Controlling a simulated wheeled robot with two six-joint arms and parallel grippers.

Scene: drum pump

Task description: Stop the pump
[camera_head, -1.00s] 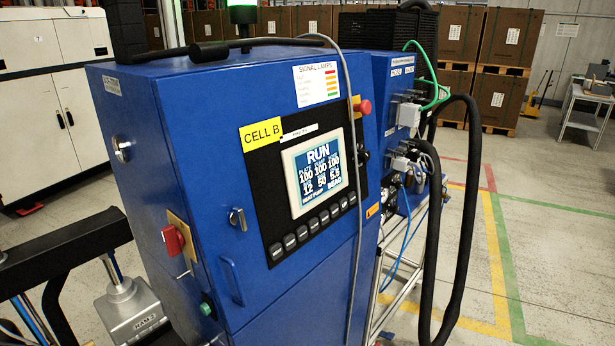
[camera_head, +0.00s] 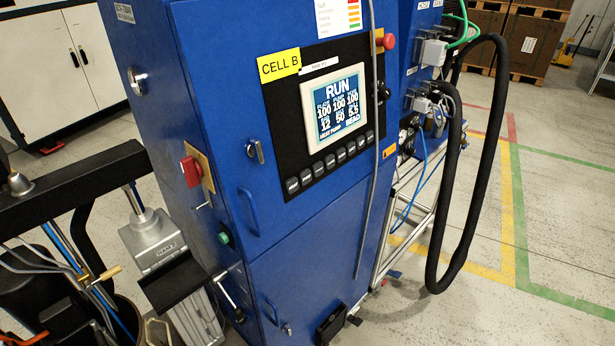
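A blue control cabinet (camera_head: 215,100) with a yellow CELL B label stands in the middle of the head view. Its screen (camera_head: 337,108) reads RUN with several numbers. A row of dark buttons (camera_head: 330,163) runs below the screen. A red mushroom button (camera_head: 389,41) sits on the cabinet's right edge. A red rotary switch (camera_head: 190,171) on a yellow plate and a green button (camera_head: 224,238) are on the left side. A silver pump cylinder (camera_head: 150,238) stands at the lower left. Neither of my grippers is in view.
Black hoses (camera_head: 484,185) loop down on the right of the cabinet. A black crossbar (camera_head: 75,185) and cables are at the left. White cabinets (camera_head: 60,70) stand behind. Open floor with yellow and green lines (camera_head: 560,230) lies to the right.

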